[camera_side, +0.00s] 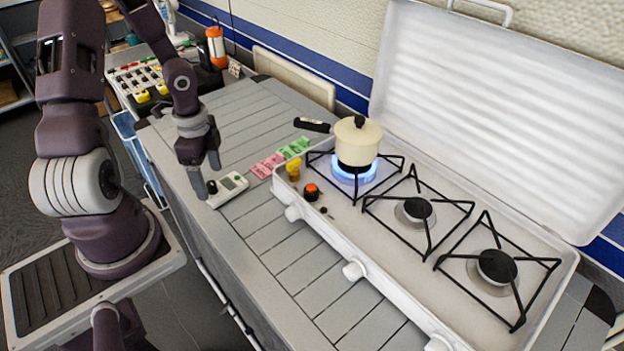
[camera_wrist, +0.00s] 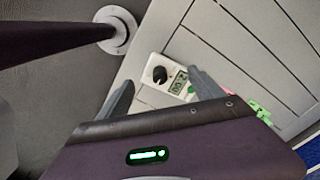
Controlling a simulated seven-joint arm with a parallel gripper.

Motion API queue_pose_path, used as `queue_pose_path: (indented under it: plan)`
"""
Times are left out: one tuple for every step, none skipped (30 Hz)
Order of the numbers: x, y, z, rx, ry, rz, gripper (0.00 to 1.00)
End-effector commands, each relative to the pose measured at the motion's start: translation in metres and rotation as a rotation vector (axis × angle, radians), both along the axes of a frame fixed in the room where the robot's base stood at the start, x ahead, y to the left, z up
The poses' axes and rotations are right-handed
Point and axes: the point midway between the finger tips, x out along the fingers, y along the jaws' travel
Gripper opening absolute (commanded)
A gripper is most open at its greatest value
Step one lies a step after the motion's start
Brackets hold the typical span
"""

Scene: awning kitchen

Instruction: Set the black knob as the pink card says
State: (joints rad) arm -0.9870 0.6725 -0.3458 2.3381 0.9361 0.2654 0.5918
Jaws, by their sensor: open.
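The black knob (camera_side: 212,187) sits on a small white box (camera_side: 221,196) with a grey display (camera_side: 232,181), on the slatted counter's near left part. In the wrist view the knob (camera_wrist: 160,74) and display (camera_wrist: 179,82) lie between my fingers. My gripper (camera_side: 208,179) is open and empty, pointing down close over the knob end of the box; I cannot tell whether a finger touches it. Pink cards (camera_side: 266,166) lie on the counter to the right of the box; their writing is too small to read. Green cards (camera_side: 295,148) lie beside them.
A white camp stove (camera_side: 352,270) with its lid raised stands at right. A cream pot (camera_side: 358,140) sits over a lit blue flame (camera_side: 354,174); its dark handle (camera_side: 312,125) points left. Yellow (camera_side: 293,168) and orange-topped (camera_side: 311,192) items stand at the stove's left end.

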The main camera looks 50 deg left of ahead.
Motion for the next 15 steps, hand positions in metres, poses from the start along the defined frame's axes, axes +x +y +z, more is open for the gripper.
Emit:
queue_pose_path:
  plan:
    - [0.0,0.0,0.005,0.001,-0.002,0.0,0.76]
    - [0.0,0.001,0.008,0.001,-0.001,0.003,0.76]
    - [0.0,0.001,0.013,0.002,-0.002,0.001,0.76]
    - [0.0,0.001,0.016,0.002,-0.002,0.003,0.76]
    - [0.0,0.001,0.019,0.001,-0.001,0.001,0.76]
    - [0.0,0.001,0.023,0.002,-0.002,0.002,0.76]
    - [0.0,0.001,0.026,0.001,-0.001,0.001,0.76]
    - [-0.001,0.0,0.029,0.001,-0.001,0.002,0.76]
    - [-0.001,0.001,0.034,0.004,0.002,0.0,0.76]
    - [-0.001,0.0,0.037,0.004,0.003,0.0,0.76]
    - [-0.001,0.001,0.04,0.004,0.003,0.0,0.76]
    - [-0.001,0.0,0.043,0.004,0.003,0.0,0.76]
    - [-0.001,0.001,0.046,0.003,0.003,0.0,0.76]
    - [-0.001,0.0,0.048,0.002,0.002,0.0,0.76]
    - [0.0,0.0,0.05,0.001,0.001,-0.001,0.76]
